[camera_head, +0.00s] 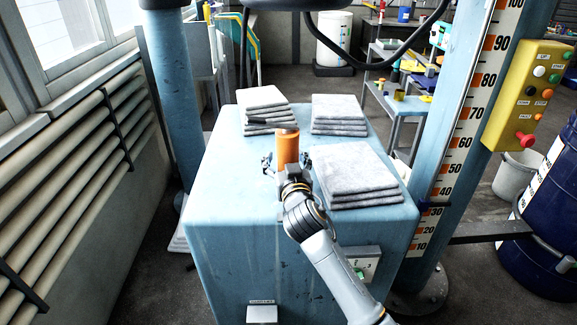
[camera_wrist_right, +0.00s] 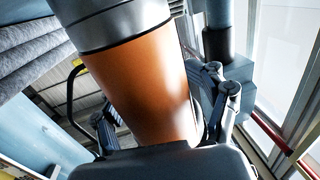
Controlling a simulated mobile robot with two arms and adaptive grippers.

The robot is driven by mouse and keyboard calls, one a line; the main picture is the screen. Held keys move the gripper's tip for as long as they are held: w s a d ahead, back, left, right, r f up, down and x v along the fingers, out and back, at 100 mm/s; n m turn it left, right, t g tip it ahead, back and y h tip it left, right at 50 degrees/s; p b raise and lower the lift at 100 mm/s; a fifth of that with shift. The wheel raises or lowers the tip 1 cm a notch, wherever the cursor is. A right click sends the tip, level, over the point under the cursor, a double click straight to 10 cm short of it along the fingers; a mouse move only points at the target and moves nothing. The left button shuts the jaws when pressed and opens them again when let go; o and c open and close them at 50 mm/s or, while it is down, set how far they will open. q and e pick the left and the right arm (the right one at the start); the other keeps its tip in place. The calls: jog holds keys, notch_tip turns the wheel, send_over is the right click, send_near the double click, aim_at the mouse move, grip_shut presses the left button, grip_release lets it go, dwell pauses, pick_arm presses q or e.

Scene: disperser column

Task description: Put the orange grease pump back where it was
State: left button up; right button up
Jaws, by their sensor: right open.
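The orange grease pump (camera_head: 287,147) is upright over the blue block's top (camera_head: 232,165), among the stacks of grey pads, and appears to stand on it. My right gripper (camera_head: 286,165) is at its near side with the fingers spread, one to each side of it. In the right wrist view the pump's orange body (camera_wrist_right: 150,85) and grey end fill the middle, between the open fingers of the gripper (camera_wrist_right: 165,110). The pump's contact with the block is hidden by my gripper. My left gripper is not in view.
Grey pad stacks lie at the back left (camera_head: 264,107), back right (camera_head: 338,114) and right (camera_head: 358,174) of the pump. The block's left front top is clear. A scaled blue column (camera_head: 462,110) stands right.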

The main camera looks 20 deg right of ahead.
jog(key=shift+s, duration=0.1)
jog(key=s, duration=0.3)
jog(key=s+a, duration=0.1)
jog(key=s, duration=0.2)
jog(key=s+b, duration=0.1)
jog(key=s, duration=0.3)
jog(key=shift+a+r, duration=0.15)
jog(key=shift+s+r, duration=0.15)
jog(key=shift+s, duration=0.6)
